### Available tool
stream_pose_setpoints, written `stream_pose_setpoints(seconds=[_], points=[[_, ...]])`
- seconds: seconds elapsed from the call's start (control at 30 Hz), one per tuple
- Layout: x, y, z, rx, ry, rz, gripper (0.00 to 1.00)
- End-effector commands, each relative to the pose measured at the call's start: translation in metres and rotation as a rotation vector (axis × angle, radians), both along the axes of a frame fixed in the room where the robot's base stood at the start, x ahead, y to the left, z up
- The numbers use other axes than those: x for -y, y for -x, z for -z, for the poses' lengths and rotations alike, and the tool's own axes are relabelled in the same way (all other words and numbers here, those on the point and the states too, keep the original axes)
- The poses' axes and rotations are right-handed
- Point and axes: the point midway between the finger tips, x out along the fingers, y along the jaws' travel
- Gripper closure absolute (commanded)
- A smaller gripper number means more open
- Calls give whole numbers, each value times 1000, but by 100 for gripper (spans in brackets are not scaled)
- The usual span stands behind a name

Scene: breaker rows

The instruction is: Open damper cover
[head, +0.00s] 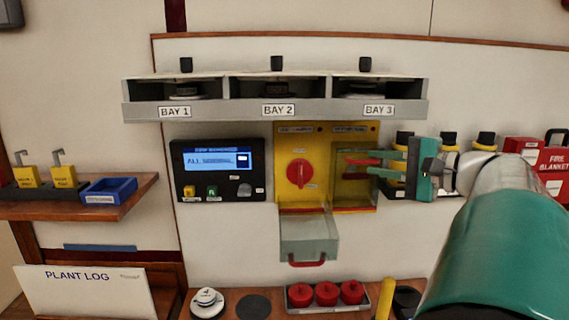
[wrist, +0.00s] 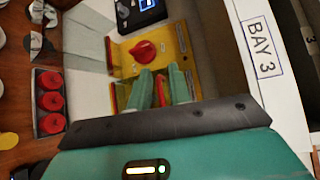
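A yellow panel has two halves. The left half carries a red rotary knob (head: 298,173), and its clear cover (head: 308,236) hangs down open, with a red handle at its lower edge. The right half has a clear cover (head: 352,190) that looks closed; its label is too small to read surely. My gripper (head: 362,162) is in front of this right half, its green fingers apart. In the wrist view a red bar, seemingly the cover's handle (wrist: 161,92), lies between the fingers (wrist: 162,86). Contact with it cannot be made out. The knob also shows there (wrist: 143,51).
A grey shelf (head: 275,112) marked BAY 1 to BAY 3 overhangs the panel. A display unit (head: 217,170) is to its left. Yellow-topped dark items (head: 448,137) stand behind my gripper. A tray of red knobs (head: 326,294) sits on the bench below.

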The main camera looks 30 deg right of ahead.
Motion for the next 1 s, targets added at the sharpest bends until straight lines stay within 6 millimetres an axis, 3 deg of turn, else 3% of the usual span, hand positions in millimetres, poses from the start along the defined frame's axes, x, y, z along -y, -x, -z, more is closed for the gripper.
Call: stream_pose_setpoints(seconds=[0.4,0.53,0.7,1.0], points=[[26,84,-11,1,0,2,80],[32,104,-13,0,-1,1,80],[35,117,-15,0,0,0,80],[35,118,-15,0,0,0,80]])
